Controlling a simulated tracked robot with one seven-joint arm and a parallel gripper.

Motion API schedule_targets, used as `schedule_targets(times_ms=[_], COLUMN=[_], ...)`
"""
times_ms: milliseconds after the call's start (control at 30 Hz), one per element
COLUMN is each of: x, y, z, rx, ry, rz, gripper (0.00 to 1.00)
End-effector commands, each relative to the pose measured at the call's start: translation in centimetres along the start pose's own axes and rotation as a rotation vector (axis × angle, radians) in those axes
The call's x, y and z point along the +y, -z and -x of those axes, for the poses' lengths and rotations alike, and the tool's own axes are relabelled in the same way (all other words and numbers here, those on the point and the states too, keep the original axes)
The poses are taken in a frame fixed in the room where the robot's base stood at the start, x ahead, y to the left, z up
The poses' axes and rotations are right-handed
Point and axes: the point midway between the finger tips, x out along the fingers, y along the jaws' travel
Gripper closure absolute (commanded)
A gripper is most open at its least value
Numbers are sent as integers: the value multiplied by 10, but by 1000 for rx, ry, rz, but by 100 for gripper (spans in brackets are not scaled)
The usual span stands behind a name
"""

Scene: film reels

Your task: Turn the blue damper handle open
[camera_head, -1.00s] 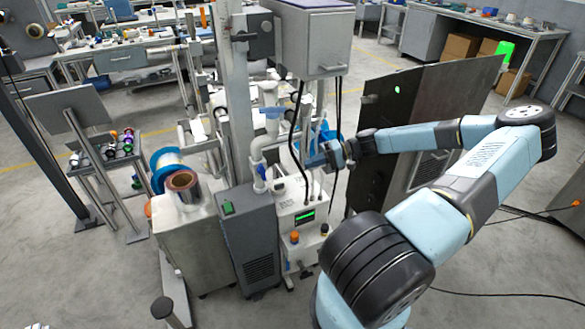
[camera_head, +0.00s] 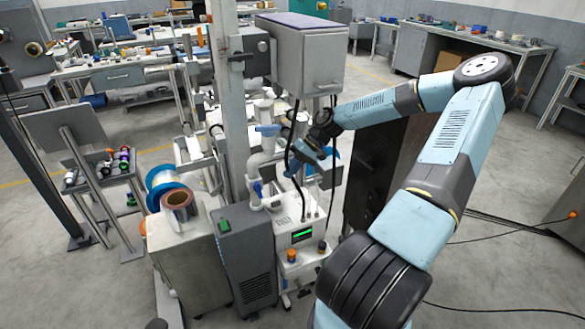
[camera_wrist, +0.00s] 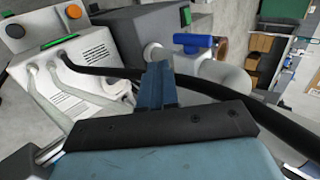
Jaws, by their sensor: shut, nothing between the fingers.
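The blue damper handle (camera_head: 258,187) sits on the side of a pale vertical pipe (camera_head: 254,168), left of my gripper in the head view. In the wrist view the blue handle (camera_wrist: 194,42) lies roughly level beside a grey pipe bend (camera_wrist: 226,74), beyond my fingertips. My gripper (camera_head: 292,170) hangs pointing down and left, just right of the pipe, apart from the handle. In the wrist view my gripper (camera_wrist: 158,72) shows its blue fingers closed together and empty. A second blue part (camera_head: 268,130) shows higher on the pipework.
Black hoses (camera_head: 295,140) hang beside my gripper, and a dark hose (camera_wrist: 265,110) crosses behind the fingers in the wrist view. A white machine with a green display (camera_head: 302,235) stands below. A grey metal box (camera_head: 300,60) hangs above. A grey cabinet (camera_head: 245,250) stands front left.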

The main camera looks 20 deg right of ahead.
Motion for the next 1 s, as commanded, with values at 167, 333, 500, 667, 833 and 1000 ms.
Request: schedule_targets(times_ms=[167,333,500,667,833,1000], x=[0,-1,-16,-23,-25,-25], y=[-1,0,-1,0,0,0], z=[-34,-62,-79,-88,-90,-90], rx=[-4,-3,-1,1,2,2], ry=[3,3,1,0,0,0], rz=[2,2,2,1,0,0], gripper=[100,100,100,100,100,100])
